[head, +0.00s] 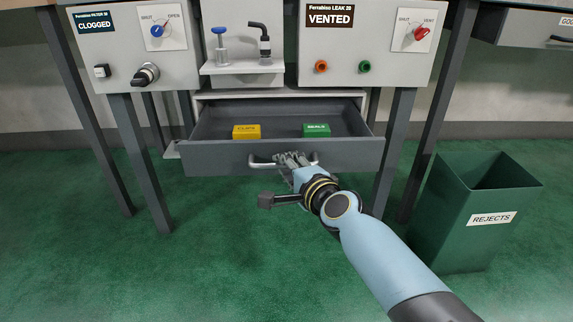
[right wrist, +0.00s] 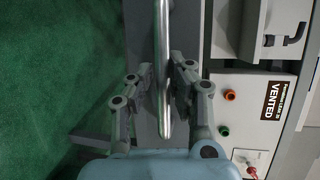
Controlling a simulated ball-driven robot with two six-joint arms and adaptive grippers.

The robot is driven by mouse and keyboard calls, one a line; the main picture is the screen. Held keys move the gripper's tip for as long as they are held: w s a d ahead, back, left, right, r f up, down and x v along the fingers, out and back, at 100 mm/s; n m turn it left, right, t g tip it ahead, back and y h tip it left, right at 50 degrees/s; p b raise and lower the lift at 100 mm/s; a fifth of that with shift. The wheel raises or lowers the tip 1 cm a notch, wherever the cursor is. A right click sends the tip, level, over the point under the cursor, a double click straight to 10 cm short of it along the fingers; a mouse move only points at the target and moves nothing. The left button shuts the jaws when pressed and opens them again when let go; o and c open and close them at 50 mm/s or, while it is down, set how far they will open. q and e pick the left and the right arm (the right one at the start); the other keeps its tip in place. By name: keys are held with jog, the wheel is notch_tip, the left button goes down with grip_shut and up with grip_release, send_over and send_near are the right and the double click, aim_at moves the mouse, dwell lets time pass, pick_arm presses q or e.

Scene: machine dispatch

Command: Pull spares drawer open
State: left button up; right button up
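The spares drawer (head: 212,160) is grey and stands pulled out under the middle of the bench in the head view. Inside it lie a yellow box (head: 247,131) and a green box (head: 316,130), both with labels too small to read surely. Its metal bar handle (head: 262,162) runs across the drawer front; it also shows in the right wrist view (right wrist: 163,40). My left gripper is out of view.
A green rejects bin (head: 445,222) stands on the floor at right. Bench legs (head: 140,160) flank the drawer. Panels marked CLOGGED (head: 125,60) and VENTED (head: 340,70) sit above. The green floor in front of the drawer is clear apart from my arm.

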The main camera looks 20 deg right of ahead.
jog(key=o, duration=0.3)
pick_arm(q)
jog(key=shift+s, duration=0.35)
pick_arm(e)
jog(key=shift+w+r, duration=0.1)
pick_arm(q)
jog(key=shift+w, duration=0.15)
pick_arm(e)
jog(key=v, duration=1.2)
